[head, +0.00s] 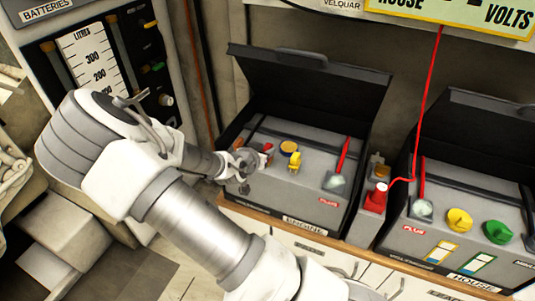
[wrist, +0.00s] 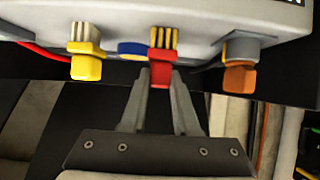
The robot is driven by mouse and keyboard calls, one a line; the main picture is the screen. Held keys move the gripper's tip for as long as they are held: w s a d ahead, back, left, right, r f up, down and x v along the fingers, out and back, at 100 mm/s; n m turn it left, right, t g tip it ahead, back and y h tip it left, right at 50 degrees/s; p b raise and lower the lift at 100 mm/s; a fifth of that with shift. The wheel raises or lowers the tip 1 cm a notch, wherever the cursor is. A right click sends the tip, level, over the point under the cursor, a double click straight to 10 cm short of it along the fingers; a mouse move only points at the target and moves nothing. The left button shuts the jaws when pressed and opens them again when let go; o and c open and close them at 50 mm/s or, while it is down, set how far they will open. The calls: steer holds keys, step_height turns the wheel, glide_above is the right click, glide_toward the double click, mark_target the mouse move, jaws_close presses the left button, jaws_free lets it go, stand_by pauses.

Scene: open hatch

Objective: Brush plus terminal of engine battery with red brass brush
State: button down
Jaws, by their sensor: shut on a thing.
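The engine battery (head: 275,188) sits in a box under a raised black lid, labelled ENGINE. Its plus terminal (head: 336,182), with a pale crust and a red cable, is at the right of its top, above the PLUS label. My gripper (head: 250,162) is at the battery's left side, away from that terminal. In the wrist view my gripper (wrist: 160,76) is shut on the red brush (wrist: 160,72), whose brass bristles point up in the picture. The red brush shows only partly in the head view (head: 268,148). I cannot tell whether its bristles touch anything.
A yellow brush (head: 295,160) stands close to the red one. An orange-and-grey item (wrist: 239,73) is on its other side. The house battery (head: 455,240), with yellow and green caps, is at the right. A red post with a cable (head: 376,197) stands between the batteries. Raised lids bound the back.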

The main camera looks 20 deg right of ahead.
mark_target(264, 150)
steer(key=shift+r+p, duration=2.65)
steer(key=shift+r, duration=0.3)
steer(key=shift+a+r, duration=0.25)
steer(key=shift+r, duration=0.05)
steer(key=s+a+r+n+t+y, duration=0.3)
steer(key=a+r+n+y, duration=0.25)
steer(key=a+r, duration=0.55)
step_height(264, 150, up, 16)
steer(key=d+p, duration=0.1)
steer(key=p, duration=1.2)
steer(key=shift+w+d+h+p, duration=0.15)
steer(key=shift+d+h+p, duration=0.15)
steer(key=shift+d+h, duration=0.1)
steer(key=shift+f, duration=0.1)
